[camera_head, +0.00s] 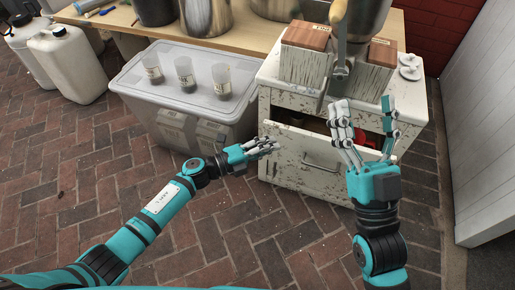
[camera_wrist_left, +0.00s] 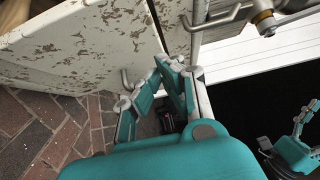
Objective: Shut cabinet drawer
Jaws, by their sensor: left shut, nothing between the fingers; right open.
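The white cabinet (camera_head: 270,103) with peeling paint stands at the right of the head view. Its drawer (camera_head: 298,150) is partly open, with a dark gap and something red inside above the front panel. The drawer front has a metal handle (camera_head: 322,166). My left gripper (camera_head: 277,145) is shut and empty at the left part of the drawer front; whether it touches is unclear. In the left wrist view its fingers (camera_wrist_left: 160,78) are close to the weathered white panel (camera_wrist_left: 80,45). My right gripper (camera_head: 365,108) is open and empty, in front of the cabinet's right side, partly hiding the drawer.
Wooden-topped boxes (camera_head: 308,60) and a large metal pot with a tap stand on the cabinet. A clear lidded bin (camera_head: 150,85) with several labelled cups is to its left. White jugs (camera_head: 68,65) stand far left. The brick floor (camera_head: 240,235) in front is clear.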

